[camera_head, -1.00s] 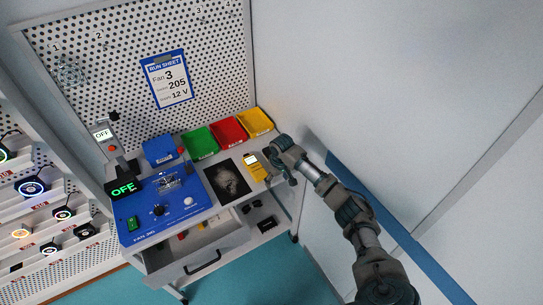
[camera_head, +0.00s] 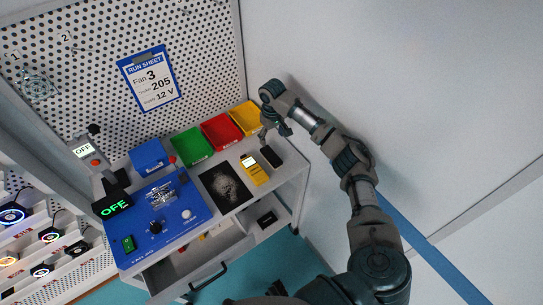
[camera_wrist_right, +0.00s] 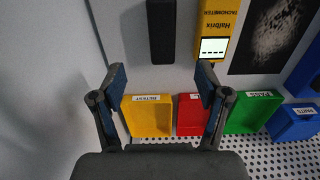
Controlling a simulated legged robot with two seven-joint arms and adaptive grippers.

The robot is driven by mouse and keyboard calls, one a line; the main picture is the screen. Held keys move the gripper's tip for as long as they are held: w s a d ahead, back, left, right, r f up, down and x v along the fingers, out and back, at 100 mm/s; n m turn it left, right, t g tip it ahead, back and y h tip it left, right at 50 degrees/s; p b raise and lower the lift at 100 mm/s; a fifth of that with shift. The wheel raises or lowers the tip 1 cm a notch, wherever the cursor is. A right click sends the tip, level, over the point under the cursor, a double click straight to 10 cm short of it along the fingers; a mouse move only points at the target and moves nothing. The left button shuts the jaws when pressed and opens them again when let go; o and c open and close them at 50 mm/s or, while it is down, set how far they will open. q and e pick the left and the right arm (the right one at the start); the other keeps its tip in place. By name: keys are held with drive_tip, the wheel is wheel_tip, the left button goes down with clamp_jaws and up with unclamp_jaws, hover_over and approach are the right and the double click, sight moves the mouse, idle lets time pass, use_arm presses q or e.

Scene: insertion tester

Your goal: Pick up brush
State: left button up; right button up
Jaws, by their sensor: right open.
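A black oblong block (camera_head: 271,156) lies on the bench top, right of the yellow tachometer. It also shows at the top of the right wrist view (camera_wrist_right: 162,30). It may be the brush; I see no bristles, and its upper end is cut off in the wrist view. My right gripper (camera_head: 276,133) is open and empty, above the bench's right side, just behind the block in the head view. In the wrist view its two fingers (camera_wrist_right: 161,76) are wide apart, with the block lying beyond the gap between them. My left gripper is not in view.
The yellow tachometer (camera_head: 254,170) and a dark speckled sheet (camera_head: 224,188) lie left of the block. Yellow (camera_head: 245,117), red (camera_head: 221,132), green (camera_head: 191,146) and blue (camera_head: 148,156) bins line the back. A blue control panel (camera_head: 159,222) fills the left. A drawer (camera_head: 190,272) stands open.

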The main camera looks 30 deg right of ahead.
hover_over(271, 155)
wheel_tip(271, 155, down, 6)
drive_tip(key=shift+w+a+r, duration=0.1)
drive_tip(key=shift+r, duration=0.05)
drive_tip(key=shift+a+f, duration=0.2)
drive_tip(key=shift+f, duration=0.1)
drive_tip(key=shift+a+f, duration=0.1)
drive_tip(key=shift+f, duration=0.5)
drive_tip(key=f, duration=0.3)
drive_tip(key=shift+d+f+b, duration=0.35)
drive_tip(key=shift+d+f, duration=0.35)
drive_tip(key=shift+f, duration=0.1)
drive_tip(key=shift+r, duration=0.1)
drive_tip(key=shift+c, duration=0.8)
drive_tip(key=shift+a, duration=0.3)
drive_tip(key=c, duration=0.8)
drive_tip(key=shift+r, duration=0.1)
drive_tip(key=c, duration=0.3)
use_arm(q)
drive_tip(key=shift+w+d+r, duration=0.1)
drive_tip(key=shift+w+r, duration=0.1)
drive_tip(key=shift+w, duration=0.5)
